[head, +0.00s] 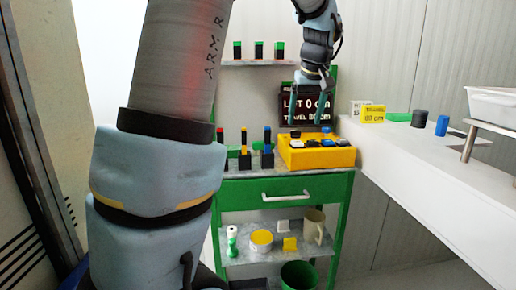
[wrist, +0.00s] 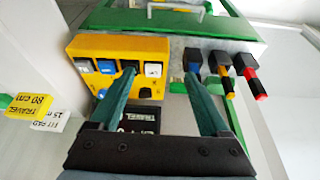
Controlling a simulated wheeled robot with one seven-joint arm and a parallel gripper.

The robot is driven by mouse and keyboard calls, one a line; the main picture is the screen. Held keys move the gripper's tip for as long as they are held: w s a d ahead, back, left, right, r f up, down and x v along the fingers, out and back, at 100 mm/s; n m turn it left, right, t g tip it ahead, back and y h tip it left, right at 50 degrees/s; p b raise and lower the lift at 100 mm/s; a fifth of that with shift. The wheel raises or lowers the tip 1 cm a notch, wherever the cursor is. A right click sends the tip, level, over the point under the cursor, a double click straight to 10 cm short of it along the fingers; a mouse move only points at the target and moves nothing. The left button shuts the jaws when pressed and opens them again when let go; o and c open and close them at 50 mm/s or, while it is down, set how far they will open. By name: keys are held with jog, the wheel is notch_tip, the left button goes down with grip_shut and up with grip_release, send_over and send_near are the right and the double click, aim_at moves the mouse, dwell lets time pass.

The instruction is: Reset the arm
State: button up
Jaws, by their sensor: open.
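My gripper (head: 319,98) hangs at the upper middle of the head view, in front of the black display sign and above the yellow control box (head: 318,153). In the wrist view my gripper (wrist: 161,68) has its two green fingers spread wide with nothing between them. One fingertip appears near the yellow box (wrist: 118,47) and the other near a blue-tipped black post (wrist: 192,60). I cannot tell from this view whether either fingertip touches anything. My large grey arm link fills the left of the head view and hides part of the green cart.
The green cart (head: 283,184) has a drawer and a lower shelf with a mug (head: 313,226) and a yellow-topped can (head: 261,241). Posts with coloured tips stand beside the yellow box. A white counter (head: 440,170) with small blocks runs along the right. A shelf (head: 258,63) holds three green-topped items.

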jog(key=s+a+f+m+g+p, duration=0.1)
jog(key=s+a+f+p, duration=0.1)
jog(key=s+a+f, duration=0.5)
jog(key=s+a+f+m+g+p, duration=0.1)
jog(key=s+a+f+p, duration=0.1)
jog(key=s+a+f, duration=0.5)
jog(key=s+a, duration=0.4)
jog(key=a, duration=0.1)
jog(key=shift+s+a+g+h, duration=0.15)
jog(key=shift+a+g+h, duration=0.1)
jog(key=shift+g+h, duration=0.05)
jog(key=shift+f, duration=0.1)
